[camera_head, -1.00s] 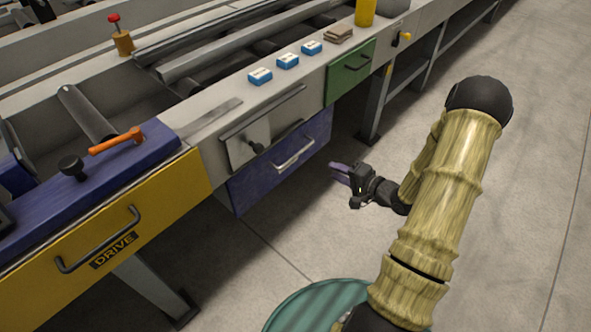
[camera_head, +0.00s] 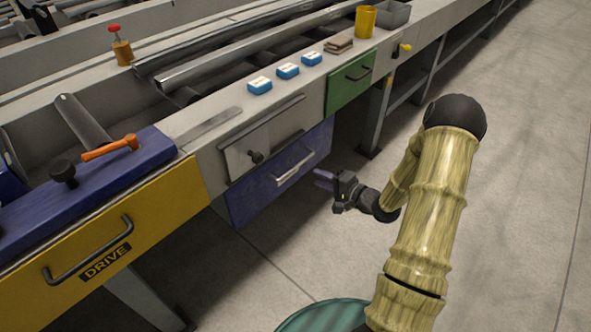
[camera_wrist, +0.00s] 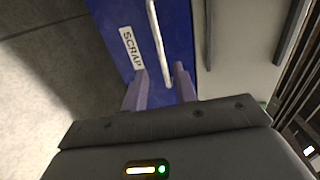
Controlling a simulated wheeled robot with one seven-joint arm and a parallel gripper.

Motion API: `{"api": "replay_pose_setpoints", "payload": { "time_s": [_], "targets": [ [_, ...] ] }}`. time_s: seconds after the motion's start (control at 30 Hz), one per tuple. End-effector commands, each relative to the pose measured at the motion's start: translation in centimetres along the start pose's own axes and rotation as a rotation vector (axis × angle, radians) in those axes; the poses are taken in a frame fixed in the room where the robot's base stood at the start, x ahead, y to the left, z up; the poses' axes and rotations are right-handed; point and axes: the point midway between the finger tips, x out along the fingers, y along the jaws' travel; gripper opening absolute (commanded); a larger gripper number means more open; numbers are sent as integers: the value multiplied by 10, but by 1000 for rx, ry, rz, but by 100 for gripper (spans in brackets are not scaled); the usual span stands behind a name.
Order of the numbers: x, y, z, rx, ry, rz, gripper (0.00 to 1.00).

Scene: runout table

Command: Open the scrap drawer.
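The scrap drawer is the blue front (camera_head: 260,190) under the grey panel, and it looks closed. Its silver bar handle (camera_head: 296,168) runs along the front. In the wrist view the blue front (camera_wrist: 178,20) carries a SCRAP label (camera_wrist: 131,48), and the handle (camera_wrist: 157,40) runs down between the finger lines. My gripper (camera_head: 322,180) is just in front of the right part of the drawer. In the wrist view my gripper (camera_wrist: 160,82) has its purple fingers apart, with blue front visible between them. The handle's lower end lies just ahead of the fingertips; contact cannot be told.
A yellow DRIVE drawer (camera_head: 150,225) is at left and a green drawer (camera_head: 350,84) at right. Blue boxes (camera_head: 288,71) and a yellow cup (camera_head: 365,20) stand on top. The floor at right is clear.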

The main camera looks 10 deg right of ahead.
Motion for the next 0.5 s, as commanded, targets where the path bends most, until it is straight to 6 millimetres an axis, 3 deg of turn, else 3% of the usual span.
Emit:
{"api": "replay_pose_setpoints", "payload": {
  "time_s": [0.5],
  "targets": [
    [92, 2, 1, -3, -3, -1, 29]
  ]
}}
